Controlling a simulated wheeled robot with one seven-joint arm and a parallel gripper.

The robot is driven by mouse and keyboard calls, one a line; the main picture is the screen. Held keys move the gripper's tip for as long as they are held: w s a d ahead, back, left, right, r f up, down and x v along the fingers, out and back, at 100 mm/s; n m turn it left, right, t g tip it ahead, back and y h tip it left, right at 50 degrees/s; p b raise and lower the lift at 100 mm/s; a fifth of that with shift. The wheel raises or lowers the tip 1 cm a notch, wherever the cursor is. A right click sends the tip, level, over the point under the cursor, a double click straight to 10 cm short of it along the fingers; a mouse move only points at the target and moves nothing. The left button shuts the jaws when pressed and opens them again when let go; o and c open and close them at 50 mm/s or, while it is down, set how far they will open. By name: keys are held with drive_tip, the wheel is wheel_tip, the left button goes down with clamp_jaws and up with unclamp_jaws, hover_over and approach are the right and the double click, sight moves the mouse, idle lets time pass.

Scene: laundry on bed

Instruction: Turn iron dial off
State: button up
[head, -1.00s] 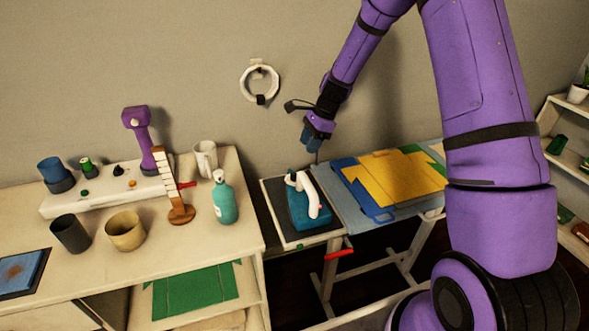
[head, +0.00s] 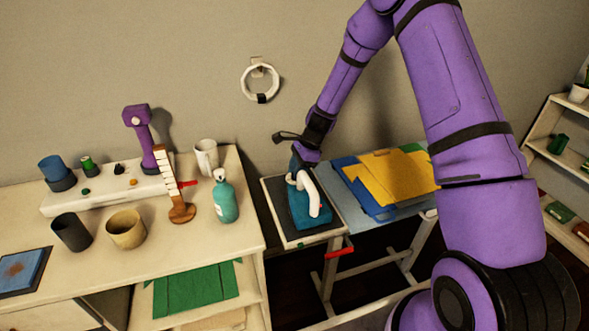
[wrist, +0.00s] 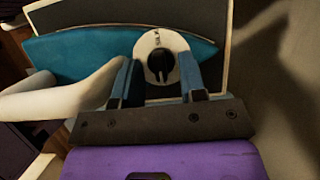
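The iron (head: 305,205) is teal with a white curved handle and rests on a dark pad at the left end of the ironing board. In the wrist view its teal body (wrist: 90,47) spans the upper part, with the white handle (wrist: 55,95) at the left. The dial (wrist: 160,60) is a white disc with a black knob. My gripper (wrist: 158,75) is open, with one blue finger on each side of the knob. I cannot tell if either finger touches it. In the head view my gripper (head: 298,160) is just above the iron's back end.
Yellow and blue folded cloths (head: 395,175) lie on the ironing board to the right. A teal bottle (head: 224,200) and a wooden stand (head: 180,210) are on the white table to the left. A white ring (head: 260,83) hangs on the wall behind.

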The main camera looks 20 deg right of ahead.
clamp_jaws()
